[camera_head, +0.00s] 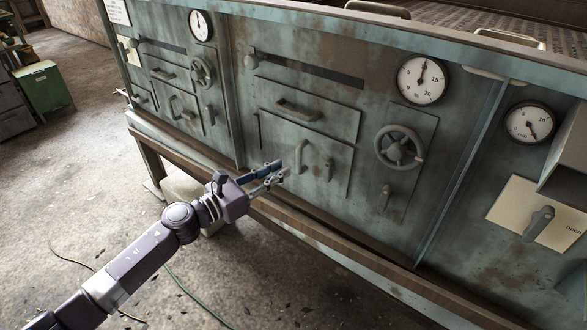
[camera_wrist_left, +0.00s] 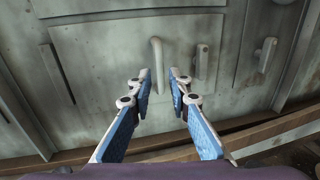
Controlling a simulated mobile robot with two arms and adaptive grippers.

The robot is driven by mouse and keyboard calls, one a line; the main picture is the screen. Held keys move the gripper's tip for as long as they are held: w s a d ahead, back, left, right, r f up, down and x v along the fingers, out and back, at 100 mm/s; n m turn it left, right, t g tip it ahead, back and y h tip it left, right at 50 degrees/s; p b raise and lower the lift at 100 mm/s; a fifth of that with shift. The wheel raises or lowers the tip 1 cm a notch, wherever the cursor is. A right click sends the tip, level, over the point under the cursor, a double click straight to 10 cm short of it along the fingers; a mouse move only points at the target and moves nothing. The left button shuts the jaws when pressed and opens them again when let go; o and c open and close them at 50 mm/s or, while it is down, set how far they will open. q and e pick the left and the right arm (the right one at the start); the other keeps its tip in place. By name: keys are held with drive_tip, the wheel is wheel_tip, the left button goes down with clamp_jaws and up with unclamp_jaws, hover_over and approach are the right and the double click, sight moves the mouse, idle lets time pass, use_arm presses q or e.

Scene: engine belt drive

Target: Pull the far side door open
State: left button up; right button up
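My left gripper (camera_head: 275,174) is open and empty in front of the lower middle door (camera_head: 330,160) of the grey-green metal cabinet. This door is shut flat and has a curved upright handle (camera_head: 301,155) and a small latch (camera_head: 329,168). In the left wrist view the handle (camera_wrist_left: 157,62) stands between and just beyond the blue-padded fingers (camera_wrist_left: 161,76), apart from them, with the latch (camera_wrist_left: 202,62) to its right. A similar shut lower door (camera_head: 178,107) sits farther along at the left, with its own handle (camera_head: 172,107). My right gripper is not in view.
A wooden ledge (camera_head: 300,238) runs below the doors. A handwheel (camera_head: 399,147) and a lever (camera_head: 386,197) sit right of the middle door. A pull handle (camera_head: 298,111) is above it. The concrete floor in front is open, with thin cables (camera_head: 190,293).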

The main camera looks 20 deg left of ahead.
sight(298, 159)
use_arm(q)
drive_tip(key=x, duration=0.7)
drive_tip(key=shift+w+d, duration=0.1)
drive_tip(key=shift+w, duration=0.15)
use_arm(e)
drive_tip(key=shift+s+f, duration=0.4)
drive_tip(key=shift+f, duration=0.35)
use_arm(q)
clamp_jaws()
